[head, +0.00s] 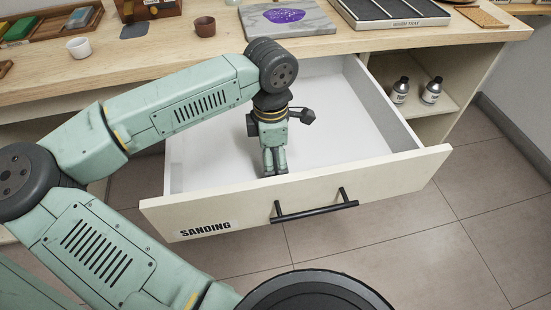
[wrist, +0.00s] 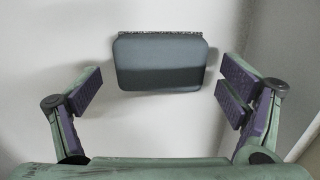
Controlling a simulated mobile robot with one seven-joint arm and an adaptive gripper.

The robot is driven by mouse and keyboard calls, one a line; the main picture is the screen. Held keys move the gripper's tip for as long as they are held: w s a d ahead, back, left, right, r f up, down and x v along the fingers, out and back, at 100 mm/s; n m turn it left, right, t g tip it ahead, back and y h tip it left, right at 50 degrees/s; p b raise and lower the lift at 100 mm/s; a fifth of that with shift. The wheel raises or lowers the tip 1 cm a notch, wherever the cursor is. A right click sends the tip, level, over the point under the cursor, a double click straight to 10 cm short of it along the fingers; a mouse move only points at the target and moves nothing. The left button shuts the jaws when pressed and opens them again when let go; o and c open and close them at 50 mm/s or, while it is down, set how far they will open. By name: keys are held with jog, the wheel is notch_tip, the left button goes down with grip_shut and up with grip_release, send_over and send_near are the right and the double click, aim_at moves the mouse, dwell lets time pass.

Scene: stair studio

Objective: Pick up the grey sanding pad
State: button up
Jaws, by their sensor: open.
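The grey sanding pad (wrist: 160,62) shows in the wrist view as a dark grey rounded block with a thin speckled edge along its far side. It lies on the white floor of the open drawer (head: 318,105). My gripper (wrist: 160,97) is open, with its two purple-padded fingers apart to the left and right of the pad and not touching it. In the head view my gripper (head: 275,172) points down inside the drawer, close behind the front panel. The pad is not visible in the head view.
The drawer front (head: 300,195) carries a "SANDING" label and a black handle (head: 315,206). The wooden worktop (head: 170,55) is above, holding cups, a tray and a purple-marked slab (head: 285,16). Bottles (head: 431,92) stand on a shelf to the right. Most visible drawer floor is bare.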

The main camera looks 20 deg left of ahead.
jog(key=shift+f, duration=0.4)
jog(key=c, duration=1.2)
